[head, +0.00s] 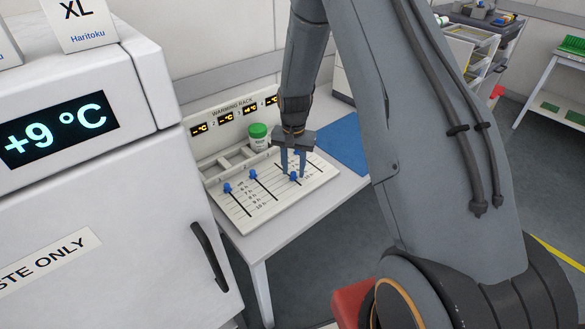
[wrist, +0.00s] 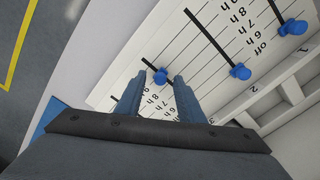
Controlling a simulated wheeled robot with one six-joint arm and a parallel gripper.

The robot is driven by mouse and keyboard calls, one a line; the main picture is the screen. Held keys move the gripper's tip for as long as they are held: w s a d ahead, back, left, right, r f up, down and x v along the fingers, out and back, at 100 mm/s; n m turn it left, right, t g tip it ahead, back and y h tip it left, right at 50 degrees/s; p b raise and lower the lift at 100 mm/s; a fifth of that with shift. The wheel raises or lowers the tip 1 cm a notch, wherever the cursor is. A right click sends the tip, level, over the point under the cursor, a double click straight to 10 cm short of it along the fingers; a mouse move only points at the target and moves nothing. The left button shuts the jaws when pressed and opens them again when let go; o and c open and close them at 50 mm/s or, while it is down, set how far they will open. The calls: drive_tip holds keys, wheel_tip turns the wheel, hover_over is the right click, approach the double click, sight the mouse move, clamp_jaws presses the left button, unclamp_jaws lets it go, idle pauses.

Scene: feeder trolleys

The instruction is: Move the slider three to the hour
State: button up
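The slider panel (head: 240,207) of the warming rack lies on a white table, with blue knobs on dark tracks beside hour labels. Slider one's knob (head: 227,188) and slider two's knob (head: 252,174) sit near the "off" end; in the wrist view, knob one (wrist: 294,27) and knob two (wrist: 240,71) are at the right. Slider three's knob (head: 294,177) is farther down its track; its exact hour cannot be told. My gripper (head: 293,174) points down, open, with knob three (wrist: 161,76) between its fingertips (wrist: 160,78) and small gaps on both sides. A further blue knob is mostly hidden behind my gripper.
A jar with a green lid (head: 258,137) stands in the rack's compartments behind the sliders. A blue mat (head: 343,145) lies to the right. A white cabinet (head: 100,220) with a temperature display stands close at the left.

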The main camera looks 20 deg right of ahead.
sight(293, 172)
wheel_tip(293, 172, up, 6)
drive_tip(key=shift+r+b, duration=0.1)
drive_tip(key=shift+b, duration=0.85)
drive_tip(key=shift+r, duration=0.8)
drive_tip(key=shift+s, duration=0.1)
drive_tip(key=s+a+r+n, duration=0.1)
drive_tip(key=s+r+n, duration=0.2)
drive_tip(key=s, duration=0.8)
drive_tip(key=s+a+r+n+t, duration=0.1)
drive_tip(key=s+r, duration=0.5)
drive_tip(key=s, duration=0.6)
drive_tip(key=a+n, duration=0.1)
drive_tip(key=n, duration=0.1)
drive_tip(key=shift+s+n+b, duration=0.2)
drive_tip(key=shift+n+b, duration=0.2)
